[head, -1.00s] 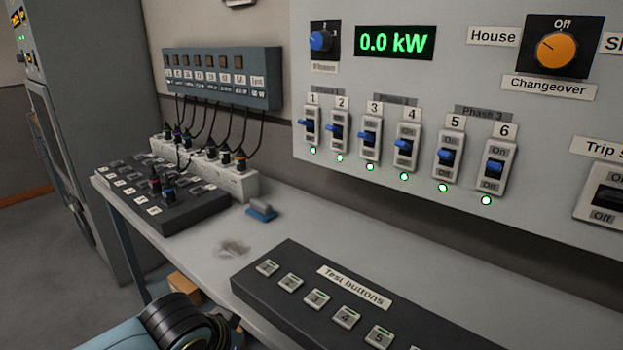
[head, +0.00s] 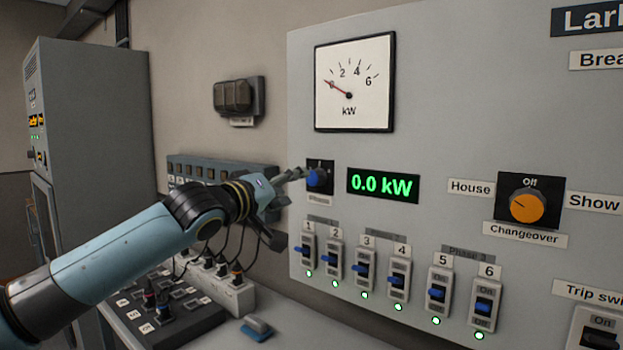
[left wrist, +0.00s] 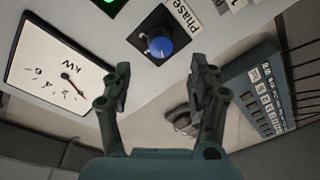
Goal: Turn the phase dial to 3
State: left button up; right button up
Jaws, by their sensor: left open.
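The phase dial is a blue knob (head: 317,178) on a black square plate, left of the green display on the grey panel. In the left wrist view the knob (left wrist: 160,46) lies ahead of the fingertips, beside its "Phase" label. I cannot read which number it points to. My left gripper (head: 292,207) is open and empty, just left of the dial; one finger reaches close to the plate in the head view. In the left wrist view the open fingers (left wrist: 160,70) stand apart with the knob beyond the gap; contact does not show. My right gripper is not in view.
A kW meter (head: 353,85) is above the dial and the display (head: 383,186) to its right. Breakers with blue levers (head: 361,270) sit below. A grey-blue socket box (left wrist: 262,98) is on the wall beside the panel. The orange changeover knob (head: 527,206) is farther right.

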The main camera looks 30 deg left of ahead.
aim_at(313, 180)
pick_arm(q)
jog(key=w+p, duration=0.1)
jog(key=w, duration=0.6)
jog(key=shift+w, duration=0.7)
jog(key=shift+c, duration=0.4)
jog(key=c, duration=1.1)
jog(key=shift+o, duration=0.2)
